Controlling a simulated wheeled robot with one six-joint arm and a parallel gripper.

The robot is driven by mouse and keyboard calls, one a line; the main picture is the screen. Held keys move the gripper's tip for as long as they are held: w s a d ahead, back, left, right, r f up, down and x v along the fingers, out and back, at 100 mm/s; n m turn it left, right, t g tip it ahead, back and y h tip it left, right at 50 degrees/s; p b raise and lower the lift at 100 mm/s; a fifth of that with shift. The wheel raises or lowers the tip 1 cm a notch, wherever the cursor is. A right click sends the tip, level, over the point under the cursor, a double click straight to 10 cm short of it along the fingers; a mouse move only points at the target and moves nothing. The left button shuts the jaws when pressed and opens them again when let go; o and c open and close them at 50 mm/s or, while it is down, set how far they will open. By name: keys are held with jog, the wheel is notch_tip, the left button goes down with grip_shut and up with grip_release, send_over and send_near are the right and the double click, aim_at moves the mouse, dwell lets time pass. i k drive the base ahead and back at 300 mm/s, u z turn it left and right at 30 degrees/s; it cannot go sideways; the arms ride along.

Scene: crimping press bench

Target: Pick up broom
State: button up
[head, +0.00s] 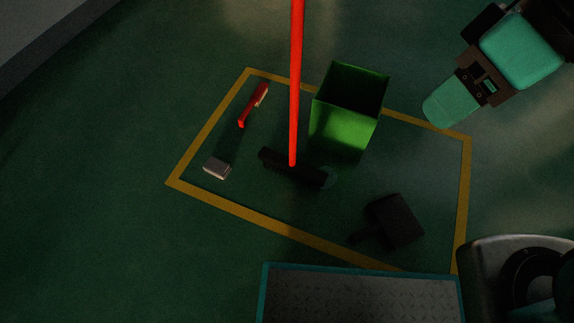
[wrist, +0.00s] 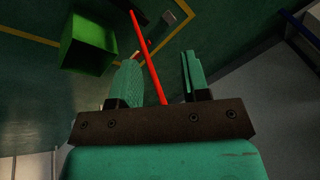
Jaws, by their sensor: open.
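The broom has a long red handle (head: 295,80) and a dark head (head: 305,172) on the floor inside the yellow outline. Its handle rises upright and leaves the top of the head view. My gripper (head: 450,105) is to the right of the handle in the head view, apart from it in the picture. In the wrist view my gripper (wrist: 160,70) is open, and the red handle (wrist: 150,65) shows between its two teal fingers. Its lower end in that view is hidden behind the brown palm. I cannot tell how deep the handle lies relative to the fingers.
A green bin (head: 345,128) stands right of the broom. A red brush (head: 253,105), a small grey block (head: 217,168) and a black dustpan (head: 395,222) lie within the yellow floor outline (head: 205,125). A teal-edged metal platform (head: 360,298) is at the front. Floor at left is clear.

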aim_at(289, 164)
jog(key=z, duration=0.05)
jog(key=k, duration=1.2)
jog(key=u, duration=0.9)
jog(key=i, duration=1.6)
jog(key=z, duration=0.85)
